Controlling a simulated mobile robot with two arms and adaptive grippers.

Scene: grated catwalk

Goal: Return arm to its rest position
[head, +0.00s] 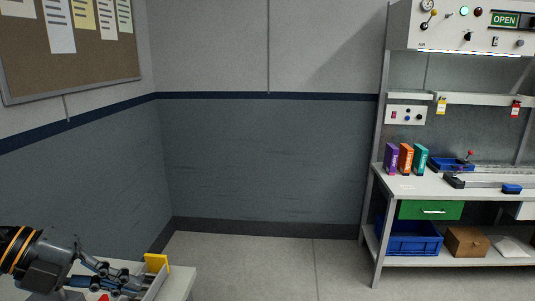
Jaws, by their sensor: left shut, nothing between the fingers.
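My left gripper (132,287) is at the lower left of the head view, at the end of my arm coming in from the left edge. It is shut and holds nothing that I can see. It is low over a pale table (180,284), close beside a yellow piece (156,262) that stands upright there. A small red thing (103,297) shows below the gripper, cut by the picture's lower edge. My right gripper is not in view.
A workbench (410,184) at the right bears purple (391,158), orange (405,158) and teal (420,159) holders. A blue crate (412,243) and brown box (466,242) sit on its lower shelf. A cork board (75,50) hangs at left. The middle floor (270,265) is clear.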

